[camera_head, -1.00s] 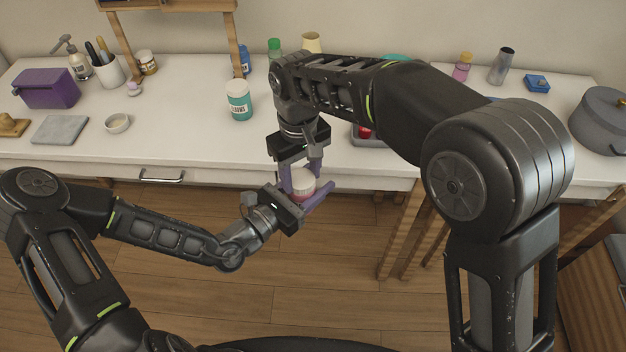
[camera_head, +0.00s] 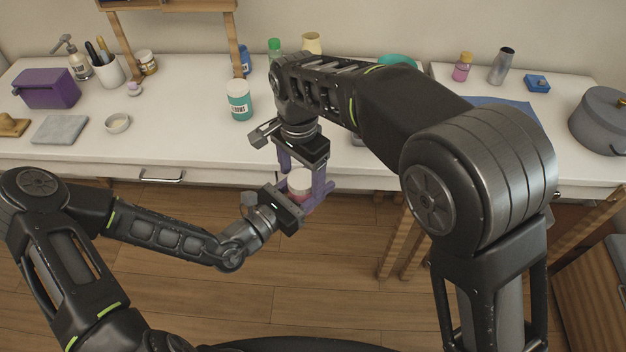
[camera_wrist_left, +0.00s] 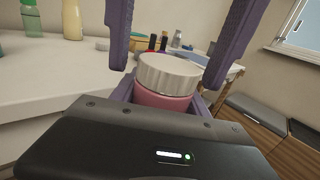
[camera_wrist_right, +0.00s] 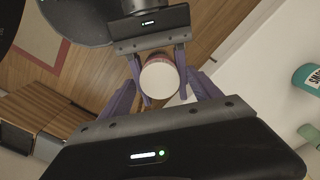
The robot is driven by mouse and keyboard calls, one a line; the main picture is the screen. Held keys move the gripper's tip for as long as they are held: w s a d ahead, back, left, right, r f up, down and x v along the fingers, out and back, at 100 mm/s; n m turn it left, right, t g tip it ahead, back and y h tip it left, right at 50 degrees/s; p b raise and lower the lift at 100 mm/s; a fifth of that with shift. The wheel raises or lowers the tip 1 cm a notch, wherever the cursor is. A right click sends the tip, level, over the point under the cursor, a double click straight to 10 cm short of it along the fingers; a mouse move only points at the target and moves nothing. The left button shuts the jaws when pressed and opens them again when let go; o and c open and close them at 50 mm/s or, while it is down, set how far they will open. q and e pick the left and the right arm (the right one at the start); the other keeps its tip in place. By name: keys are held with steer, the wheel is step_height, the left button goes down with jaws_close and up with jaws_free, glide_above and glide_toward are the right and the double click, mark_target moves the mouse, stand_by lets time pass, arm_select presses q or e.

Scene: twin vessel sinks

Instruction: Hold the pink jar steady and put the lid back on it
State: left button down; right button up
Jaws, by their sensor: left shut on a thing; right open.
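The pink jar (camera_wrist_left: 160,99) stands upright between the purple fingers of my left gripper (camera_head: 309,199), which is shut on it in front of the counter's edge. The white ribbed lid (camera_wrist_left: 169,73) sits on top of the jar; whether it is fully seated I cannot tell. The lid also shows from above in the right wrist view (camera_wrist_right: 159,79). My right gripper (camera_head: 305,178) points down over the jar. Its fingers are open, one on each side of the lid, and look apart from it in the left wrist view.
The white counter (camera_head: 190,130) lies just behind the grippers. A teal-labelled jar (camera_head: 239,100) stands on it, left of my right wrist. A purple box (camera_head: 47,88) is at the left, a grey pot (camera_head: 602,120) at the right. Open floor lies below the grippers.

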steer(key=shift+r, duration=2.25)
steer(key=shift+a, duration=0.15)
steer(key=shift+c, duration=0.2)
